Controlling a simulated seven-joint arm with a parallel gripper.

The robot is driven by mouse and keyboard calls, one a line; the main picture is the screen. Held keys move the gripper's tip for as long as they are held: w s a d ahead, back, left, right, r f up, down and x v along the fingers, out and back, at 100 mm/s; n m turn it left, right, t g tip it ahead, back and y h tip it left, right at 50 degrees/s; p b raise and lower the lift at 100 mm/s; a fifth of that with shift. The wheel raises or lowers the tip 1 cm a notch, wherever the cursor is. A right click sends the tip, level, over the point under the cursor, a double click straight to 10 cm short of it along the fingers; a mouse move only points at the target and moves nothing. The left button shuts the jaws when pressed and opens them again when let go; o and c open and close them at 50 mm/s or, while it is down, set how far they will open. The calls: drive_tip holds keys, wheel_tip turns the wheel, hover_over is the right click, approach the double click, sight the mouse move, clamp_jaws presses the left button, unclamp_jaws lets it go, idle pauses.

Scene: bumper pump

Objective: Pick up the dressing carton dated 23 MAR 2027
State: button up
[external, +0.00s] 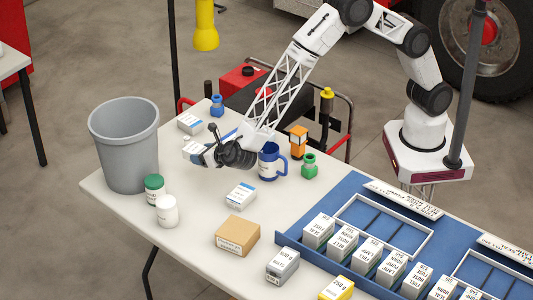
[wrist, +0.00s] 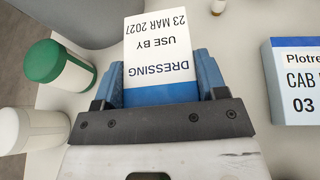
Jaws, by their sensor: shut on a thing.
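The dressing carton (wrist: 160,60) is white with a blue band. In the wrist view its face reads, upside down, DRESSING, USE BY, 23 MAR 2027. My gripper (wrist: 160,88) is shut on it, with a blue finger against each side. In the external view my gripper (external: 207,157) is low over the left part of the table, and the held carton (external: 193,148) shows partly at its tip. Whether the carton's underside touches the table cannot be told.
A grey bin (external: 125,145), a green-lidded bottle (external: 154,189) and a white bottle (external: 168,211) stand left. Another white-and-blue carton (wrist: 300,82) lies right in the wrist view. A blue mug (external: 270,162) is close by. A blue tray (external: 335,245) of boxes is at right.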

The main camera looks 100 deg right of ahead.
drive_tip(key=shift+r, duration=0.55)
